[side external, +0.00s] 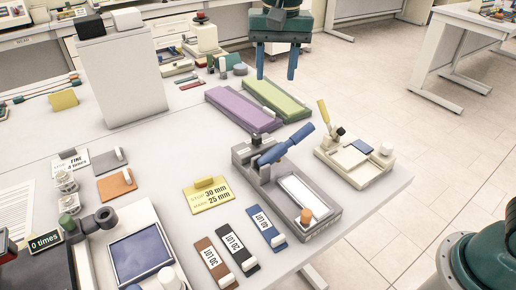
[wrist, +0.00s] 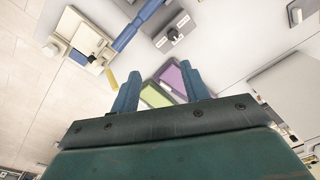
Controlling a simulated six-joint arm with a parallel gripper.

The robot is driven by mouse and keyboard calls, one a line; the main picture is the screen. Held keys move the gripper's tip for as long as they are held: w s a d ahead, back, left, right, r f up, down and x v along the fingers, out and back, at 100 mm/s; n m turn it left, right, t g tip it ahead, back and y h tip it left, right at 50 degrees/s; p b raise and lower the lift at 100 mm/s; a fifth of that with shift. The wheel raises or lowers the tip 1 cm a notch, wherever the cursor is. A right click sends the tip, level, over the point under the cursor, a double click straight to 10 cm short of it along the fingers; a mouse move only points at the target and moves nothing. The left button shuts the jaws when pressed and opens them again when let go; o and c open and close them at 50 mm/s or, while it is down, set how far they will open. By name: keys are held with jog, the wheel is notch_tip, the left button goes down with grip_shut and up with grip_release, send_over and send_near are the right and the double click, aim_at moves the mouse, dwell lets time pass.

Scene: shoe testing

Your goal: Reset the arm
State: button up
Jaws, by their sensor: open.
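My gripper (side external: 276,62) is at the top of the side external view, raised above the far side of the table. Its two blue fingers are apart, with nothing between them. In the wrist view my gripper (wrist: 158,92) also shows open and empty. Behind its fingers there lie the purple block (wrist: 172,78) and the green block (wrist: 155,96). In the side external view the purple block (side external: 243,109) and the green block (side external: 277,101) lie side by side on the table, below my gripper and apart from it.
A grey fixture with a blue lever (side external: 286,146) stands near the table's right edge. A cream device with a yellow lever (side external: 355,157) is beside it. A tall white box (side external: 122,78) stands at the left. Cards and small tags, among them a yellow card (side external: 208,195), lie in front.

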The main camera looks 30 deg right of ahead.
jog(key=s+d+r+n+t, duration=0.1)
jog(key=s+d+r+n, duration=0.1)
jog(key=s+d, duration=0.4)
jog(key=s+d+r+n+t, duration=0.1)
jog(key=s+d+r+t, duration=0.2)
jog(key=s, duration=0.6)
jog(key=s+d+f+n, duration=0.1)
jog(key=s+d+f, duration=0.2)
jog(key=s, duration=0.4)
jog(key=s+d+f+n+t, duration=0.1)
jog(key=s+d+f+n, duration=0.1)
jog(key=s, duration=0.5)
notch_tip(320, 180, down, 2)
jog(key=shift+s+d, duration=0.35)
jog(key=shift+d, duration=0.15)
